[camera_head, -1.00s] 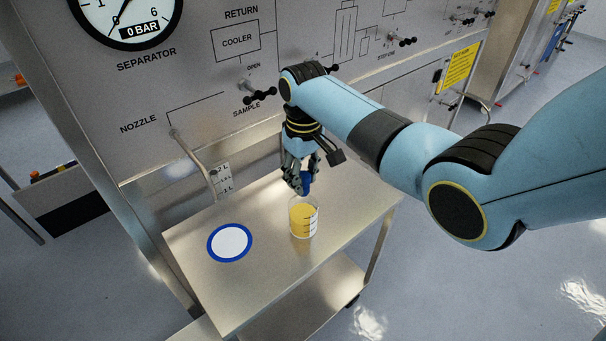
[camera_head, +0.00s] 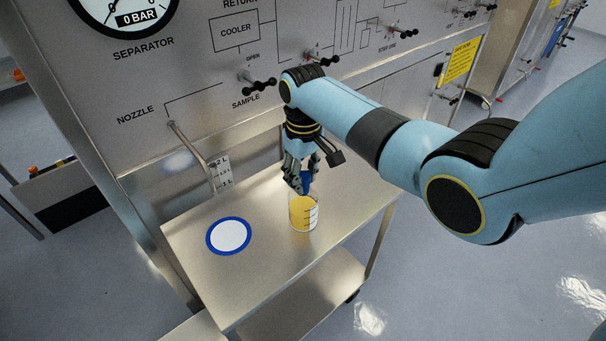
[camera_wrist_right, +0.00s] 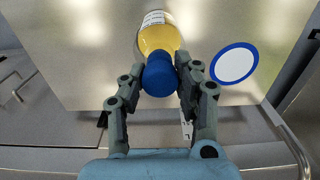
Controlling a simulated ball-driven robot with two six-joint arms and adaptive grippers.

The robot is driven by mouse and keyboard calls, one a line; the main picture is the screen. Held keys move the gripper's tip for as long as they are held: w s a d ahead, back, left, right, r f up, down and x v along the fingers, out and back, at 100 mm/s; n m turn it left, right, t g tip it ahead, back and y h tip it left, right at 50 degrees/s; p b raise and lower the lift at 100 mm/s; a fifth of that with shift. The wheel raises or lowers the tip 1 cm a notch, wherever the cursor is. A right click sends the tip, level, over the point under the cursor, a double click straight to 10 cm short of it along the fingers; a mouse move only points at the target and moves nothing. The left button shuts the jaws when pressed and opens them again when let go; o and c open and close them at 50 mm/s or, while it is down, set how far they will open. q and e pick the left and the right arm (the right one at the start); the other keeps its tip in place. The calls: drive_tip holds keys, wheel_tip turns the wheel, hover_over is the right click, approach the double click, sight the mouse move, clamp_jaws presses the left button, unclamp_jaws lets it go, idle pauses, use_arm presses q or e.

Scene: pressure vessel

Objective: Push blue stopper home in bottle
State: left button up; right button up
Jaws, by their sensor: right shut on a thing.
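The clear bottle (camera_head: 303,213) with yellow liquid and a white scale label stands on the steel cart top. It also shows in the right wrist view (camera_wrist_right: 157,37). The blue stopper (camera_head: 307,180) is at the bottle's mouth, in line with it; the wrist view shows the stopper (camera_wrist_right: 160,77) large between the fingers. My right gripper (camera_head: 299,187) is shut on the stopper from above. How deep the stopper sits in the neck is hidden by the fingers and the stopper itself. My left gripper is not in view.
A white disc with a blue ring (camera_head: 229,236) lies on the cart top (camera_head: 262,275) left of the bottle. A bent nozzle pipe (camera_head: 194,150) comes down from the panel behind. Black-handled valves (camera_head: 258,84) stick out of the panel. The front of the cart top is clear.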

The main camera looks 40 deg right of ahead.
sight(303, 175)
drive_tip(key=o, duration=1.1)
wheel_tip(303, 175, up, 12)
drive_tip(key=shift+f, duration=0.1)
